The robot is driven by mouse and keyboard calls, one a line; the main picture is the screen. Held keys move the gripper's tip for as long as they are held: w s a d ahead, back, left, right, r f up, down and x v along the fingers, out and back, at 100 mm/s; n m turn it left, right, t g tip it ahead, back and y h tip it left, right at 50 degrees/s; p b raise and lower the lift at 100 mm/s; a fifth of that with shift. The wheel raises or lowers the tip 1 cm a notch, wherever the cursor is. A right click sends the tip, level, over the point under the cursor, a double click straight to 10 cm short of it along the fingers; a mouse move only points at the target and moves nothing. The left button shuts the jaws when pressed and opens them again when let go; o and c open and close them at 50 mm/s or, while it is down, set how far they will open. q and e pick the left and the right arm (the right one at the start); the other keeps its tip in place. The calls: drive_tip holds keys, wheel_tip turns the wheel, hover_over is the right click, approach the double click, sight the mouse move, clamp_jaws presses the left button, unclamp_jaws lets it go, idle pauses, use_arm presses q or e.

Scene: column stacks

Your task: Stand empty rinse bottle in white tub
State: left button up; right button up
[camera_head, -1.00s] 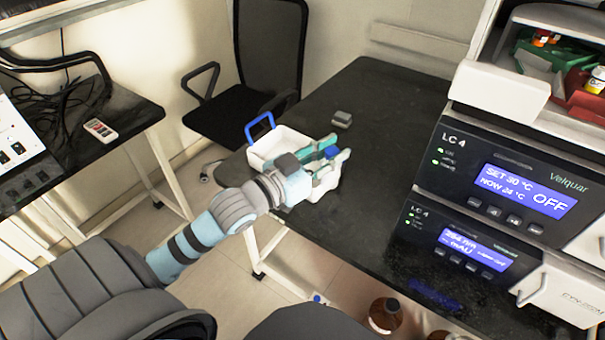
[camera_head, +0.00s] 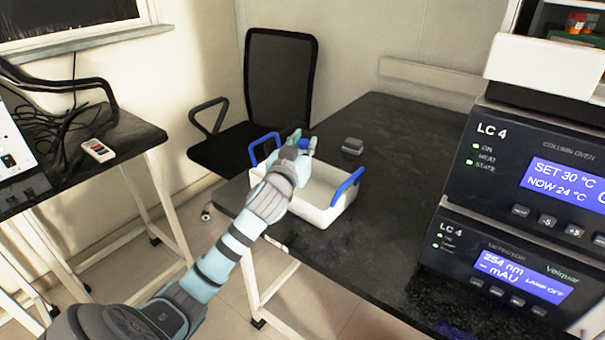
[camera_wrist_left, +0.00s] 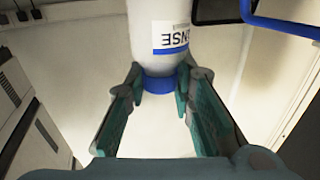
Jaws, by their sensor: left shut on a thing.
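The white tub (camera_head: 318,215) with two blue handles stands near the left edge of the dark bench in the head view. My left gripper (camera_head: 303,147) is over the tub's far left part, shut on the rinse bottle. In the head view the bottle's blue cap (camera_head: 304,143) shows between the fingers; the gripper hides most of the body. In the left wrist view, the white rinse bottle (camera_wrist_left: 172,12) has a label reading "NSE" upside down, and the fingers (camera_wrist_left: 168,80) grip around its blue cap. I cannot tell whether its base touches the tub. My right gripper is not in view.
A small grey block (camera_head: 352,146) sits on the bench behind the tub. The LC 4 instrument stack (camera_head: 515,205) stands at the right. The bench between them is clear. A black chair (camera_head: 275,85) stands behind the bench's left edge.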

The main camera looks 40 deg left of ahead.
use_arm(q)
wheel_tip(320, 180, down, 6)
drive_tip(key=shift+b, duration=1.2)
drive_tip(key=shift+r, duration=0.15)
drive_tip(key=o, duration=0.9)
drive_tip(key=shift+o, duration=0.2)
drive_tip(key=shift+s+d, duration=0.15)
drive_tip(key=shift+s, duration=0.15)
drive_tip(key=p+v, duration=0.2)
drive_tip(key=v, duration=0.9)
drive_tip(key=shift+r, duration=0.1)
drive_tip(key=shift+s, duration=0.25)
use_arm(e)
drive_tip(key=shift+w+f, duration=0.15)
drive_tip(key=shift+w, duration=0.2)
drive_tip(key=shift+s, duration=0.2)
